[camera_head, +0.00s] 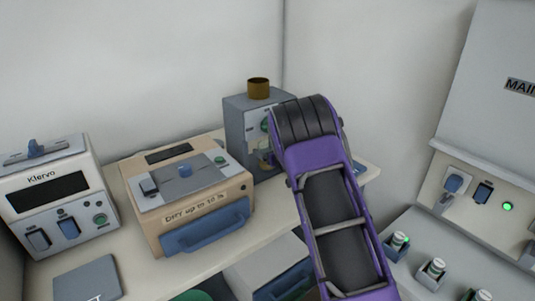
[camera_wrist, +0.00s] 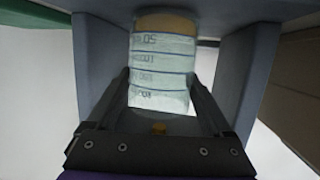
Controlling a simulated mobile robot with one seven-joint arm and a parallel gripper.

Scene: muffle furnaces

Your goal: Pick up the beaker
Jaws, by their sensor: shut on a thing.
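The beaker (camera_wrist: 162,62) shows in the wrist view as a clear, pale vessel with dark graduation lines and numbers. A tan-brown area shows at its far end. My gripper (camera_wrist: 160,95) is shut on the beaker, with a dark finger on each side of it.
A grey device (camera_head: 236,128) with a brown cylinder (camera_head: 258,88) on top stands at the back corner. A beige furnace (camera_head: 185,190) and a white Klervo unit (camera_head: 55,195) stand left of it. A white panel with sockets (camera_head: 490,205) is at the right. Grey walls (camera_wrist: 94,65) flank the beaker closely.

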